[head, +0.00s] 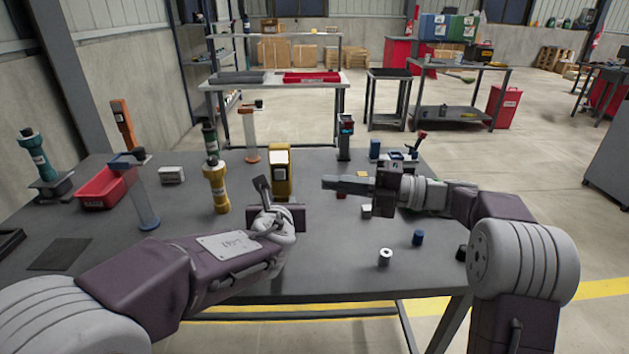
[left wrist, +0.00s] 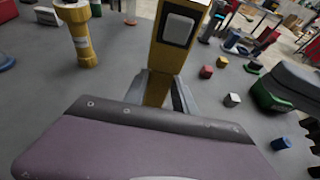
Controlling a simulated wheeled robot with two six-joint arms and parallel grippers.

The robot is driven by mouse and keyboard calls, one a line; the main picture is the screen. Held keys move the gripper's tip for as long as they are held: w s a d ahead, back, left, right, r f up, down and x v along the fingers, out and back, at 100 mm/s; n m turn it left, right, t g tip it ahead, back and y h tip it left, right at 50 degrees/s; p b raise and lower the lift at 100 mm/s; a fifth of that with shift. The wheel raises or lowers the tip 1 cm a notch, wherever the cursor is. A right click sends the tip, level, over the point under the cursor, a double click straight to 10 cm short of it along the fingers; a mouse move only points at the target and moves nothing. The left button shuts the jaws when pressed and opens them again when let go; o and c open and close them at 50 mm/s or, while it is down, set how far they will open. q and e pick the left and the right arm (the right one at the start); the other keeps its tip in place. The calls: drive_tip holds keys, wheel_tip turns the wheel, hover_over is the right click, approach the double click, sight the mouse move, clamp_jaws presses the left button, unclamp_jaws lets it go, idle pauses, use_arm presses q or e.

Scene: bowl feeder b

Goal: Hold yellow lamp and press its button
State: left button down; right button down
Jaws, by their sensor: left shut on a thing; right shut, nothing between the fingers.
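The yellow lamp (head: 280,183) stands upright near the middle of the table, with a pale square panel in a dark frame at its top. It also shows in the left wrist view (left wrist: 160,55), its lower body between my fingers. My left gripper (head: 277,201) is shut on the lamp's lower part. My right gripper (head: 328,183) is shut and empty, to the right of the lamp and apart from it, its tip pointing left towards it. I cannot make out the lamp's button for certain.
A yellow flanged column (head: 216,188) stands left of the lamp. A red bin (head: 100,188) and a clear cylinder (head: 145,205) are further left. A white spool (head: 385,257), a blue cylinder (head: 418,238) and small blocks lie to the right. The front middle of the table is clear.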

use_arm(q)
drive_tip(key=shift+f, duration=0.15)
use_arm(e)
drive_tip(key=shift+s+d, duration=0.1)
drive_tip(key=shift+d, duration=0.2)
use_arm(q)
drive_tip(key=c, duration=1.3)
unclamp_jaws()
drive_tip(key=o, duration=0.4)
drive_tip(key=shift+w, duration=0.1)
drive_tip(key=v, duration=1.2)
